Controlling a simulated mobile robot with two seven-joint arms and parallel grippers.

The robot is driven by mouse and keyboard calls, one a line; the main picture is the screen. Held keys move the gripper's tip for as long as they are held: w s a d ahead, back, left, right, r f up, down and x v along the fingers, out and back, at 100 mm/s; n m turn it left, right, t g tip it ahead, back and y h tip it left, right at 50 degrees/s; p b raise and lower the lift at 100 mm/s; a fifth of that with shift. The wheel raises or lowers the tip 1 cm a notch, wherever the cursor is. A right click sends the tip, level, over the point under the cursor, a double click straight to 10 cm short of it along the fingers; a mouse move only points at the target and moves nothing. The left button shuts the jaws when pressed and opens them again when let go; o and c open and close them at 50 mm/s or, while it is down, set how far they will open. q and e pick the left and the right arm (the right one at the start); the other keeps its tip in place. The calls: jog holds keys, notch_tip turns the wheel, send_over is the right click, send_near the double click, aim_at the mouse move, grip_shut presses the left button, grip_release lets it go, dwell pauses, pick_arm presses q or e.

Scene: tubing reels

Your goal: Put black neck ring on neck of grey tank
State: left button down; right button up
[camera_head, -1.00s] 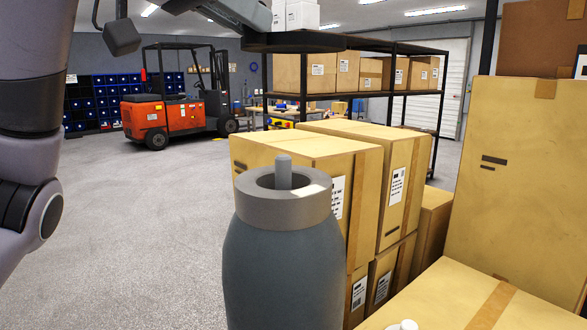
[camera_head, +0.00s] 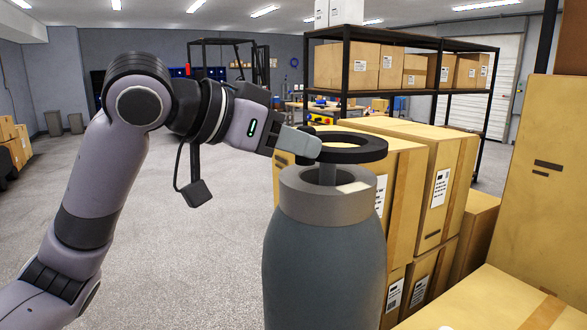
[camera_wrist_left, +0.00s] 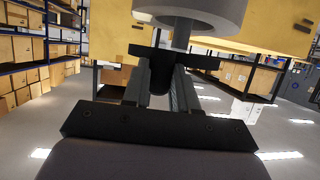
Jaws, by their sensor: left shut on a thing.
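The grey tank (camera_head: 325,265) stands upright in the middle of the head view. It has a lighter grey collar (camera_head: 330,208) with a thin grey neck post (camera_head: 327,174) rising from its centre. My left gripper (camera_head: 308,146) is shut on the near-left rim of the black neck ring (camera_head: 368,151). The ring is held roughly flat above the collar, with a gap between them. In the left wrist view the ring (camera_wrist_left: 205,61) is edge-on between the fingers and the post (camera_wrist_left: 181,38) meets it. The ring's front rim hides the post's top; I cannot tell whether it enters the hole.
Stacked cardboard boxes (camera_head: 432,180) stand close behind and right of the tank, and a large carton (camera_head: 540,190) stands at far right. A black shelf (camera_head: 400,93) with boxes is behind. The floor (camera_head: 215,260) between my left arm and the tank is clear.

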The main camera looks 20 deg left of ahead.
pick_arm(q)
jog(key=shift+f, duration=1.9)
jog(key=c, duration=0.9)
grip_release()
jog(key=shift+f, duration=0.1)
jog(key=b+v, duration=0.1)
jog(key=v, duration=1.1)
